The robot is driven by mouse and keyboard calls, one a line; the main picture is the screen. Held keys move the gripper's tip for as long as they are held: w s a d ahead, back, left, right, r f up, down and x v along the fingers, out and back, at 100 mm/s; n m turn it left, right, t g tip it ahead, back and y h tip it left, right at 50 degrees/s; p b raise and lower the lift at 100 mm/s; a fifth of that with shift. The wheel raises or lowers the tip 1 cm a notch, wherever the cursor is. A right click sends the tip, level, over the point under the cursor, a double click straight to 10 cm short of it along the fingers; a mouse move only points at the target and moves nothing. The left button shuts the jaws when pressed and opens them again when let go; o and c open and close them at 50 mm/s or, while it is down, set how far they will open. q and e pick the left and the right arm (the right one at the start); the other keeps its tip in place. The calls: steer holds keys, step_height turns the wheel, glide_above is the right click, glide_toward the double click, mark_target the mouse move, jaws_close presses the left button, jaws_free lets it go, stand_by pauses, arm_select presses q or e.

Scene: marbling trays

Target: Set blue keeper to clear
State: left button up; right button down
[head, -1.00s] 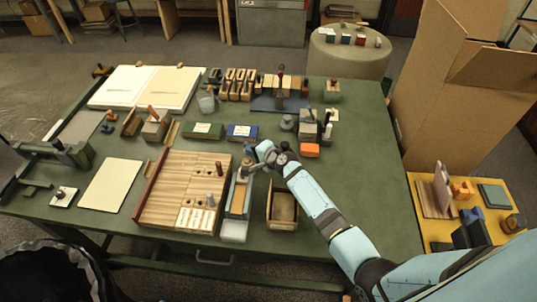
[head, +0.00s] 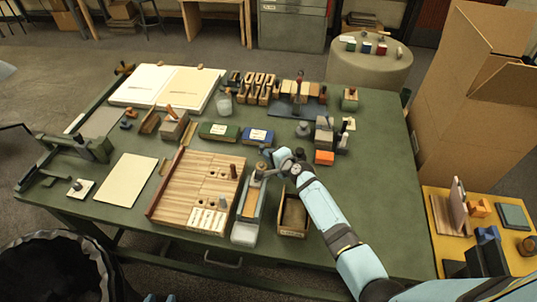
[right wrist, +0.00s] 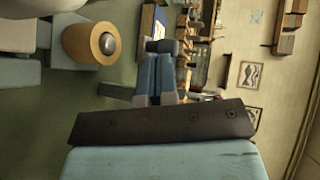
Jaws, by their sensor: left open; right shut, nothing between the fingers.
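The wooden board (head: 180,190) lies on the green bench with a red-brown rail on its left. It carries white label cards (head: 208,220), a dark reddish peg (head: 233,171) and a grey-blue peg (head: 222,201); I cannot tell whether the latter is the blue keeper. My right gripper (head: 266,154) is shut and empty, above the bench by the board's far right corner. Its blue fingers (right wrist: 157,72) show together in the right wrist view. Only blue tips of my left gripper (head: 160,298) show at the bottom edge, open and away from the board.
A long blue-sided tray (head: 262,205) with a wooden knob stands right of the board, beside an open wooden box (head: 293,215). Green (head: 219,132) and blue (head: 257,136) boxes stand behind. A cream sheet (head: 125,180) lies left.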

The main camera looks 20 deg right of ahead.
steer(key=v, duration=1.3)
steer(key=shift+s+d, duration=0.2)
steer(key=shift+s, duration=0.15)
